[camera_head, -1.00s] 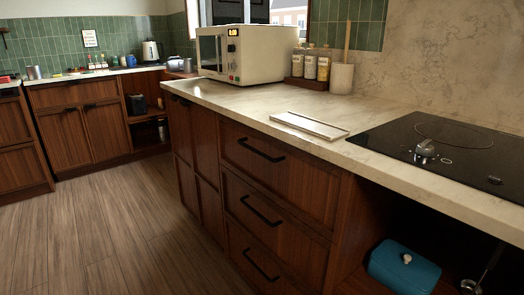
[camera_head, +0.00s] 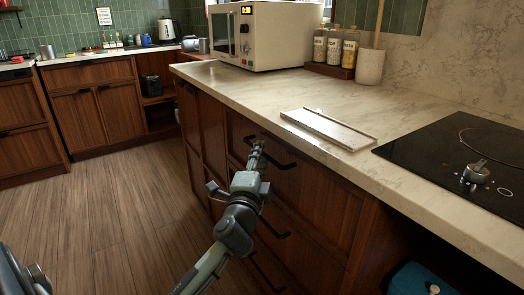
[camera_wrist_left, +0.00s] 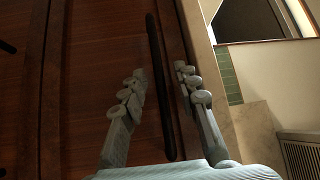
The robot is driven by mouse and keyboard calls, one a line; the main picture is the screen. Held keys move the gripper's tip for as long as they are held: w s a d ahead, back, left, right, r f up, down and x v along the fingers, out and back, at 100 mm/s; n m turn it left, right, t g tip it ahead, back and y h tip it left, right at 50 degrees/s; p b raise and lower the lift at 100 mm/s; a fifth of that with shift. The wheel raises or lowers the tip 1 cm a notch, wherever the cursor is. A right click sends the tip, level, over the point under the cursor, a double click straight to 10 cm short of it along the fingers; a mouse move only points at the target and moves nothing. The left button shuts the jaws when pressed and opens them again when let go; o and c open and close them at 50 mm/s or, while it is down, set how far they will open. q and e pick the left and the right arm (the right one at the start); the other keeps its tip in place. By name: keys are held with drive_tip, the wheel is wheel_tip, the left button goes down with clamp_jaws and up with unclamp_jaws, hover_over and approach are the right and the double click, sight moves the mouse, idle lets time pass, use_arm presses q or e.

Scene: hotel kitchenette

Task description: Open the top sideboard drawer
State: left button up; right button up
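The top sideboard drawer (camera_head: 310,178) is dark wood and sits under the pale stone counter; it looks shut. Its black bar handle (camera_head: 284,165) runs across the front. My left gripper (camera_head: 256,148) is at the left part of this handle. In the left wrist view the handle (camera_wrist_left: 159,85) passes between the two fingers of the gripper (camera_wrist_left: 158,80), with a gap visible on either side, so the fingers are open around it. My right gripper is not in view.
Two lower drawers with black handles lie below, partly behind my left arm. A white tray (camera_head: 328,129) lies on the counter near its edge. A black cooktop (camera_head: 450,150) is at the right. The wooden floor (camera_head: 110,215) at left is clear.

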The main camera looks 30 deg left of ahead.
use_arm(q)
drive_tip(key=shift+x, duration=0.75)
clamp_jaws()
